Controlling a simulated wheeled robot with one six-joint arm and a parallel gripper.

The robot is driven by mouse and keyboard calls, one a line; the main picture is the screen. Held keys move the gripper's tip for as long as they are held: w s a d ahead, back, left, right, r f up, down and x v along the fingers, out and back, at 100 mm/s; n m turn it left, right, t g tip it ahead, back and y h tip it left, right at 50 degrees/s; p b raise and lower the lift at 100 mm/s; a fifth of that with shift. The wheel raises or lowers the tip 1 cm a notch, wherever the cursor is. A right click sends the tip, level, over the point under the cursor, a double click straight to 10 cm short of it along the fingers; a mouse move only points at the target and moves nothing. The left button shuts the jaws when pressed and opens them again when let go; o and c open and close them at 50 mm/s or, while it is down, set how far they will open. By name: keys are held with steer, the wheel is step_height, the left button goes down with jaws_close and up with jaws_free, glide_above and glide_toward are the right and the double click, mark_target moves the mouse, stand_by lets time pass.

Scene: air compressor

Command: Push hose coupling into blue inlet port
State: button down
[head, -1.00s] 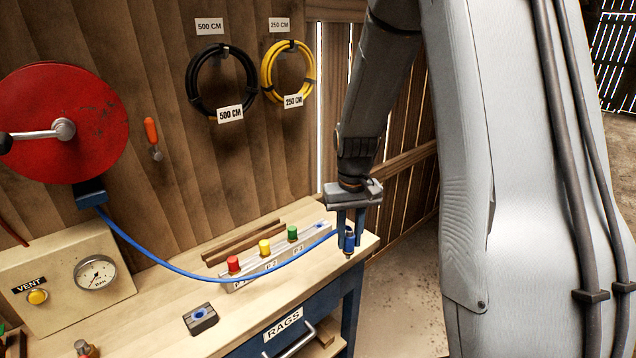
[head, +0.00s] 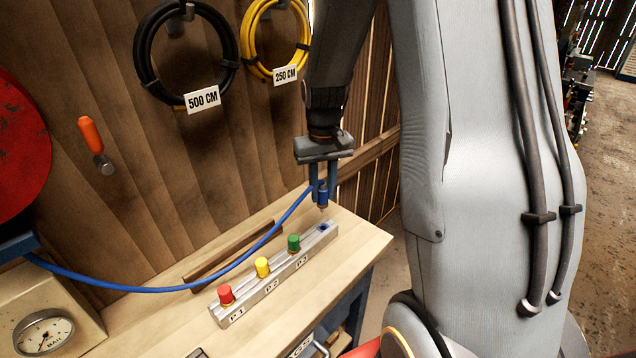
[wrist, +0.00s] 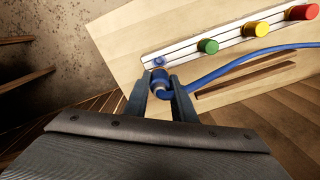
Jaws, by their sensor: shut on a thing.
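My gripper (head: 322,188) points down and is shut on the blue hose coupling (head: 323,196), whose metal tip points downward. The coupling also shows between the fingers in the wrist view (wrist: 161,84). A blue hose (head: 170,289) runs from it to the left. The blue inlet port (head: 323,228) is at the far right end of the metal manifold (head: 262,290). In the head view the coupling's tip is a little above the port and apart from it. In the wrist view the port (wrist: 158,61) shows just beyond the coupling.
Red (head: 226,295), yellow (head: 262,267) and green (head: 294,243) caps stand along the manifold, with the green one nearest the port. A wooden strip (head: 233,255) lies behind it. The bench top (head: 345,250) is clear right of the port. The hose passes behind the caps.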

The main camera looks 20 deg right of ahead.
mark_target(323, 211)
steer(key=shift+d, duration=0.15)
steer(key=shift+r, duration=0.15)
steer(key=shift+s+r+p, duration=0.1)
steer(key=shift+r+p, duration=0.05)
steer(key=shift+p, duration=0.3)
steer(key=shift+f+b, duration=1.2)
steer(key=shift+f, duration=1.35)
steer(key=shift+p, duration=0.4)
steer(key=shift+f+b, duration=0.65)
steer(key=shift+f, duration=0.8)
steer(key=c, duration=1.2)
jaws_free()
steer(key=shift+o, duration=0.2)
